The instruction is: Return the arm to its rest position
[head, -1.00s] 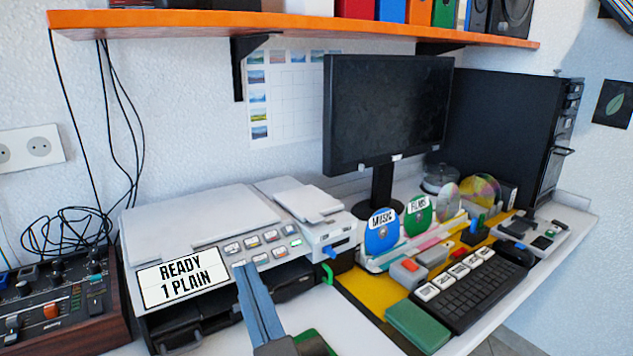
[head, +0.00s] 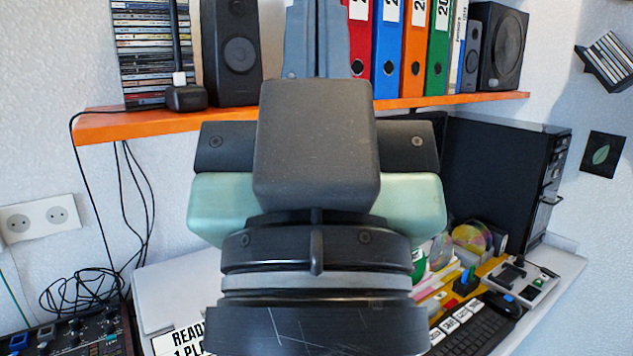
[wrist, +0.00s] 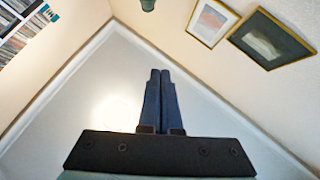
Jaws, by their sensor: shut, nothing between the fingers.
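My gripper (head: 315,35) stands upright in the middle of the head view, with its blue-grey fingers pointing up in front of the shelf. In the wrist view my gripper (wrist: 160,75) has its two fingers side by side, shut and empty. It points toward the ceiling (wrist: 110,75). My wrist hides the monitor and much of the desk in the head view.
The orange shelf (head: 110,127) holds speakers (head: 232,55), a disc stack (head: 150,60) and several binders (head: 413,50). A black computer tower (head: 500,180), keyboard (head: 470,330) and discs (head: 472,238) are on the right. Framed pictures (wrist: 270,38) hang on a wall.

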